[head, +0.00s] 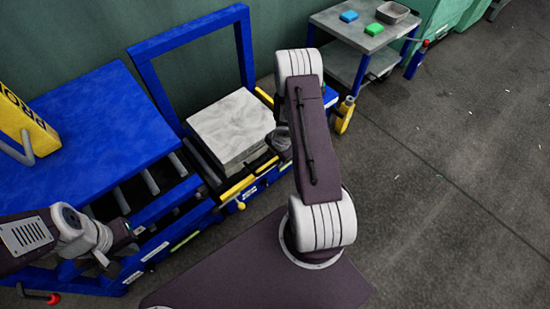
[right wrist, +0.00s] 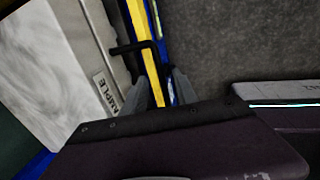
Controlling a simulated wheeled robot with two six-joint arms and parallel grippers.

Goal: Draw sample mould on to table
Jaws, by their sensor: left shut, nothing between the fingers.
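The sample mould (head: 232,122), a pale marbled block, sits on the blue frame right of the rollers. The right wrist view shows its pale top (right wrist: 50,70), a partly hidden label reading "AMPLE" (right wrist: 107,90) and a black handle (right wrist: 135,47) on its side. My right gripper (right wrist: 158,92) is open beside that side; the handle's bar runs down between its fingers, but I cannot tell whether they touch it. In the head view my right arm partly hides this gripper. My left gripper (head: 104,262) is shut and empty at the lower left, near the blue frame's front.
A blue table (head: 95,115) with a yellow press block (head: 25,125) stands at left. Rollers (head: 120,200) lie between it and the mould. A grey cart (head: 360,45) with blue and green blocks and a tray stands at the back. Floor at right is clear.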

